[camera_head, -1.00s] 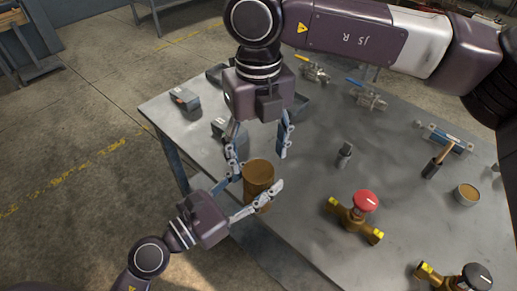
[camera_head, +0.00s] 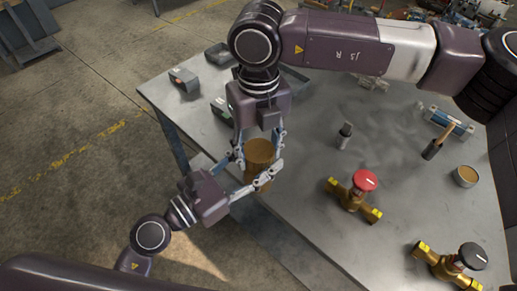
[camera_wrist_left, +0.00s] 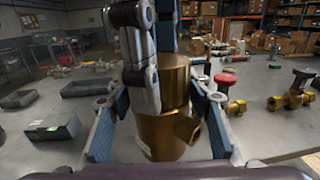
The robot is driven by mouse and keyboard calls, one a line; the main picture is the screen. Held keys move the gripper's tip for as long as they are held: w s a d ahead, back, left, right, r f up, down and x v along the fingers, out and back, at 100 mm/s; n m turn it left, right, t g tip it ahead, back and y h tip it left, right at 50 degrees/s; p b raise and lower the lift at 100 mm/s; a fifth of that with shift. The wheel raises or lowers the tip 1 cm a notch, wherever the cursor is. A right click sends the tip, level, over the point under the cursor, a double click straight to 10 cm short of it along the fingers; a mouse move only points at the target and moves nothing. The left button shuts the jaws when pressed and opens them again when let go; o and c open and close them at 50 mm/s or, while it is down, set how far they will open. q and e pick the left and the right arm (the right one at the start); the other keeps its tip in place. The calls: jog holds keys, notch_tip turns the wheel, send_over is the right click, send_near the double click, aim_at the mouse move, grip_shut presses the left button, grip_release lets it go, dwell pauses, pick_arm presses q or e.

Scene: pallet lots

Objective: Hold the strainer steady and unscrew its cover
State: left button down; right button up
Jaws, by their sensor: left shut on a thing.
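My left gripper (camera_head: 252,181) is shut on the strainer's body from the near side. My right gripper (camera_head: 260,143) points down from above, one finger on each side of the cover. Whether its fingers touch the cover I cannot tell. One of its fingers crosses in front of the strainer in the left wrist view.
On the grey table (camera_head: 310,215) are a red-knobbed brass valve (camera_head: 352,195), a black-knobbed valve (camera_head: 455,262), a round tin (camera_head: 465,176), a brush (camera_head: 435,148) and a small dark-capped piece (camera_head: 345,135). Grey bins (camera_head: 184,79) lie at the far left.

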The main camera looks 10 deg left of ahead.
jog(key=c, duration=0.5)
jog(key=n, duration=0.4)
jog(key=shift+d, duration=0.1)
jog(key=shift+w, duration=0.15)
dwell(0.6)
jog(key=o, duration=1.3)
jog(key=shift+c, duration=0.2)
jog(key=shift+r, duration=2.3)
